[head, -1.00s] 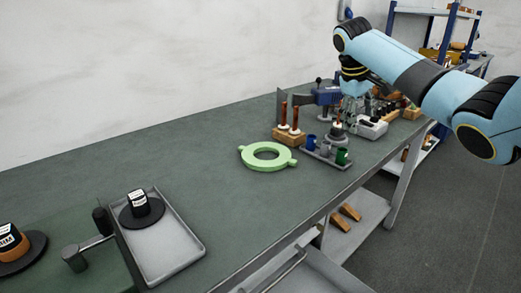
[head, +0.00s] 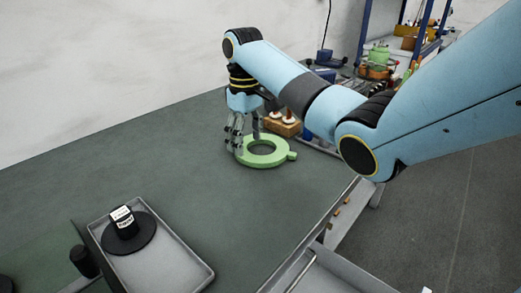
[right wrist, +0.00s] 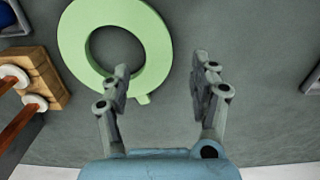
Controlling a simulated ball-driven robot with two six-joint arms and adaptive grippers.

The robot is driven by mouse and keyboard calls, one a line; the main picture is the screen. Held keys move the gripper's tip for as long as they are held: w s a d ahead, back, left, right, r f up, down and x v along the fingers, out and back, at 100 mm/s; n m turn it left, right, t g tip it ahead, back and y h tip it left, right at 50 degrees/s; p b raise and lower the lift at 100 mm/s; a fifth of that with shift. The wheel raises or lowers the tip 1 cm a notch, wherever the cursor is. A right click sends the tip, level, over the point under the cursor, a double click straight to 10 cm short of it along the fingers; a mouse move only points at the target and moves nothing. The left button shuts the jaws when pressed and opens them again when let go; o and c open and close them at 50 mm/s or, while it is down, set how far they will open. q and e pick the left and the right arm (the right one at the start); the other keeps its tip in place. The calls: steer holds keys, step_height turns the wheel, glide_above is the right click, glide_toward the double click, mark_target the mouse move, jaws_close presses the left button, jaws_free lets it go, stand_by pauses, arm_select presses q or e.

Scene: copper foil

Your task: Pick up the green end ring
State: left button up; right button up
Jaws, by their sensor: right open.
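My right gripper (head: 238,148) is over the ring's left side in the head view, fingers pointing down. In the wrist view the gripper (right wrist: 160,75) is open and empty, its left finger beside the ring's edge. I cannot tell whether it touches. My left gripper is not in view.
A wooden block (head: 285,127) with upright rods stands just behind the ring; it also shows in the wrist view (right wrist: 40,75). A grey tray (head: 185,262) with a black disc (head: 130,235) lies at the front left. The bench left of the ring is clear.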

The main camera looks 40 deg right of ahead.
mark_target(248, 155)
steer(key=f, duration=0.4)
steer(key=shift+d+f, duration=0.25)
steer(key=shift+c, duration=0.5)
steer(key=c, duration=0.5)
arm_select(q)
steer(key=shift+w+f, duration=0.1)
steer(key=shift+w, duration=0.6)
arm_select(e)
jaws_close()
